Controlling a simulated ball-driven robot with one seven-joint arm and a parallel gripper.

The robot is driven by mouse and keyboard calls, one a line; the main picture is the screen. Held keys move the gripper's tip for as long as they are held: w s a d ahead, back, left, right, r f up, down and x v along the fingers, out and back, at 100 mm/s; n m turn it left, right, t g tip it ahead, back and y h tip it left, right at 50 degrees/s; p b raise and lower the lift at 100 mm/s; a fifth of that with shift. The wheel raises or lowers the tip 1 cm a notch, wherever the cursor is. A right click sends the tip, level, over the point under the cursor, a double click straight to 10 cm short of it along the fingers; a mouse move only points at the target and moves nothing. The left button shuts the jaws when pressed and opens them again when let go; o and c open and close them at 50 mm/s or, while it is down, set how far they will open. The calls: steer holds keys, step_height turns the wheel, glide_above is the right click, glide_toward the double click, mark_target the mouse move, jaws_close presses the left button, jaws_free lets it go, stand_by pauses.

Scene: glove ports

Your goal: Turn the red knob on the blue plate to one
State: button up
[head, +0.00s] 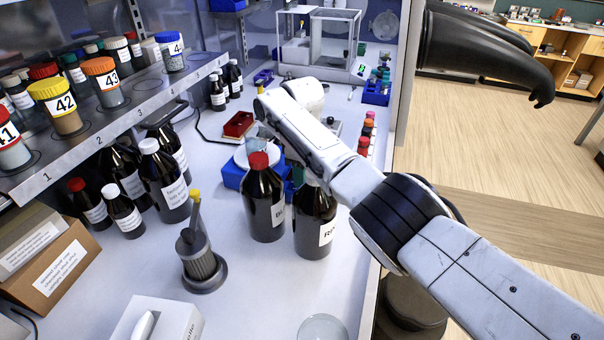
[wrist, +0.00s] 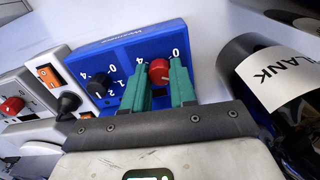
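The blue plate (wrist: 177,33) shows in the wrist view with white numerals on it. The red knob (wrist: 159,70) sits on its right part, with a 0 above right and a 4 above left of it. A black knob (wrist: 97,86) with its own numerals is on the plate's left part. My gripper (wrist: 160,76) has green fingers, one on each side of the red knob. The gap between them is about the knob's width and they appear closed on it. The fingers hide part of the numerals around it. In the head view my arm hides the gripper and the red knob.
A dark bottle labelled BLANK (wrist: 261,73) lies close right of the plate in the wrist view. A grey panel (wrist: 52,76) with an orange switch is at the left. In the head view, a red-capped bottle (head: 263,207) and another dark bottle (head: 315,221) stand beside my arm.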

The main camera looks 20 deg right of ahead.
steer(key=o, duration=0.5)
steer(key=shift+c, duration=0.2)
steer(key=shift+r, duration=0.1)
step_height(320, 180, up, 11)
steer(key=b, duration=0.1)
steer(key=shift+b, duration=0.35)
